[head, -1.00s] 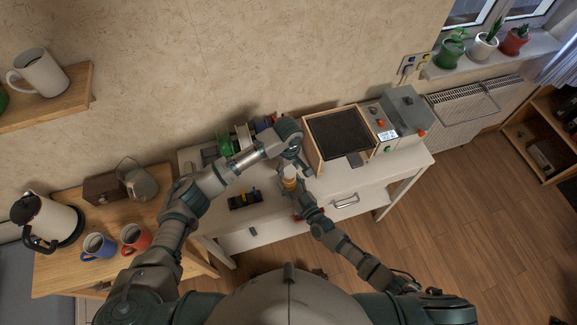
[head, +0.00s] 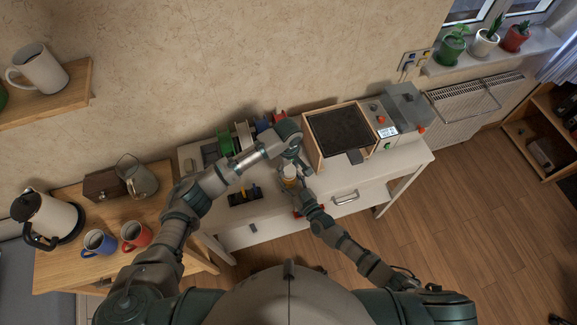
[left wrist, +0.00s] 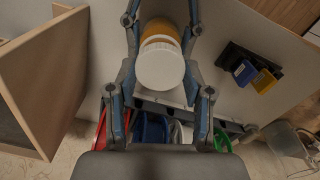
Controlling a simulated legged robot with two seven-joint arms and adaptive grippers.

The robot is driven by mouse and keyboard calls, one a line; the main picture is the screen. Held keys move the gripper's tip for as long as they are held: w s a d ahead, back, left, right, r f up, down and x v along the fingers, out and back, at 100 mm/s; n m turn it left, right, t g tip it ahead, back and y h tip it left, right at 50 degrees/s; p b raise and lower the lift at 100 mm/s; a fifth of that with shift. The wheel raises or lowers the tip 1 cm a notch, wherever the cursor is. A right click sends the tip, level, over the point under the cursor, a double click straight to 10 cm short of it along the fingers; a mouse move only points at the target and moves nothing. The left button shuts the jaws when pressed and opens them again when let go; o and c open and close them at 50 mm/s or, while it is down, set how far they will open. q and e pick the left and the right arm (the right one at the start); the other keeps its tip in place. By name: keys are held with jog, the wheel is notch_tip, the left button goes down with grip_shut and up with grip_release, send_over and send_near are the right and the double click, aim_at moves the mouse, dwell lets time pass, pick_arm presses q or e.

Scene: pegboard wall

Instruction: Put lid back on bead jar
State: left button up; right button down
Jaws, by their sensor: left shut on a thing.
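The bead jar (head: 291,181) is orange and stands out above the white worktable in the head view. Its white lid (head: 289,170) shows at its top. In the left wrist view the orange jar body (left wrist: 160,28) lies between my left fingers (left wrist: 161,25), which are shut on it. The round white lid (left wrist: 160,68) faces that camera, over the jar's mouth; I cannot tell whether it is fully seated. My left gripper (head: 302,166) reaches the jar from the wall side. My right gripper (head: 303,193) is close below the jar; its fingers are too small to read.
A wooden-framed box with a dark panel (head: 340,133) and a grey machine (head: 403,108) stand to the right. Coloured spools (head: 244,136) line the back. A dark holder (head: 244,197) lies at the front left. A drawer handle (head: 345,197) sticks out in front.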

pick_arm(q)
jog(key=shift+f, duration=0.6)
